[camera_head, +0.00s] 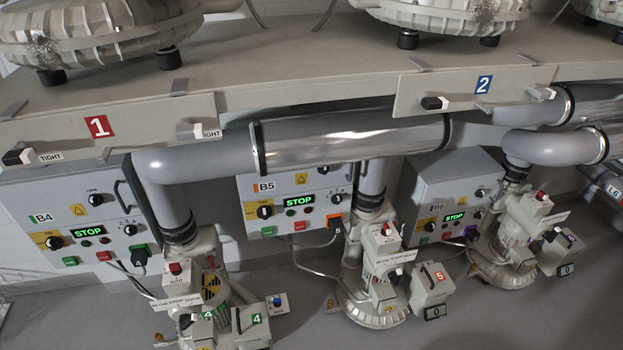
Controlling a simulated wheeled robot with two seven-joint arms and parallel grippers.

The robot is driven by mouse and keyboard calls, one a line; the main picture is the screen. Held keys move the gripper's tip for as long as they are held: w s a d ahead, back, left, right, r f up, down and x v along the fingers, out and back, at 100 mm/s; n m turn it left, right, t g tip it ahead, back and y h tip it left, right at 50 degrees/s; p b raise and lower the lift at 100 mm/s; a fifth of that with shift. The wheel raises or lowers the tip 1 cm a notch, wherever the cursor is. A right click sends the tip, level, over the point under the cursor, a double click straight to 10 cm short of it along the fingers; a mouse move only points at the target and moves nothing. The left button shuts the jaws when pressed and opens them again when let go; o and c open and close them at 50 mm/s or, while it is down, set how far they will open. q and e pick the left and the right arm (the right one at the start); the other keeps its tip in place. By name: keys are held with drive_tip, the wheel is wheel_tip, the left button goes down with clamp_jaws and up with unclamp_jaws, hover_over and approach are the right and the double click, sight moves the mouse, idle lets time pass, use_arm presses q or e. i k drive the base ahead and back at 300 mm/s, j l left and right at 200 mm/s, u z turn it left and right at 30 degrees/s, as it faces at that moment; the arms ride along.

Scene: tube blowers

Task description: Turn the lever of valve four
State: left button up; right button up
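The blower unit marked with a green 4 (203,285) stands at the bottom left, below a grey vertical pipe (165,205). A grey box with a green 4 (251,325) sits at its lower right, cut by the bottom edge. A small box with a blue knob (276,303) is beside it. A red knob (175,268) is on top of the unit. I cannot tell which part is the lever of valve four. Neither gripper is in view.
Control boxes B4 (60,195) and B5 (258,188) and a third box (425,170) stand behind the units. Blower five (375,275) and another blower (505,250) stand to the right. A large pipe (350,143) and a shelf (300,75) run above. Grey floor (300,335) shows between the units.

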sight(186, 321)
drive_tip(key=u, duration=1.1)
